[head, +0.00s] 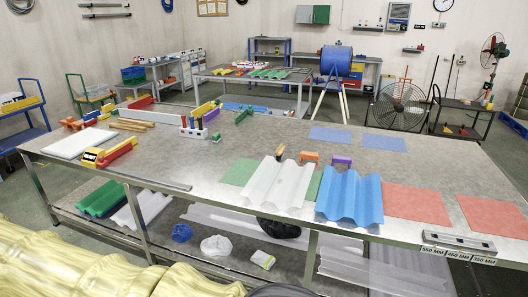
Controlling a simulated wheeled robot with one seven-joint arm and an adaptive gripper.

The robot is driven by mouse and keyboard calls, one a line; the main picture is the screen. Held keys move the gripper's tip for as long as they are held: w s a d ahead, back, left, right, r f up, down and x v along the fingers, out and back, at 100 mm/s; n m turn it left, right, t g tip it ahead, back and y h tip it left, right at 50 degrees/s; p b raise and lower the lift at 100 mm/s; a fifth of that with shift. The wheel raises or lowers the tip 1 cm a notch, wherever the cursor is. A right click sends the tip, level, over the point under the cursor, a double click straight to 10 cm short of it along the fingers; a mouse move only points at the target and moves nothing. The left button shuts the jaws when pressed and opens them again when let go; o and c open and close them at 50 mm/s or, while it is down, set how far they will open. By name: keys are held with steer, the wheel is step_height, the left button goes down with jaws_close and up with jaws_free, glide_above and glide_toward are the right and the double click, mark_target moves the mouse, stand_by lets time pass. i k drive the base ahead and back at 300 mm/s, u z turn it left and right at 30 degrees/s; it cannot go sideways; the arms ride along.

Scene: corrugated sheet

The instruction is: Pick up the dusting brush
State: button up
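I cannot tell for sure which thing is the dusting brush. A small brown item with a dark end (279,152) stands at the far edge of the white corrugated sheet (272,185) on the long metal table; it may be a brush. An orange block-like piece (310,157) and a purple one (342,161) lie to its right, behind the blue corrugated sheet (350,198). They are too small to identify. My gripper is not in view.
The long metal table (225,170) fills the middle. Its left end holds a white board (81,143), a yellow-and-red tool (110,152) and a tool rack (194,132). Red mats (418,205) lie at right.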

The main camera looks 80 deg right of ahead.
mark_target(279, 153)
steer(key=z, duration=0.45)
steer(key=i, duration=1.25)
steer(key=z, duration=1)
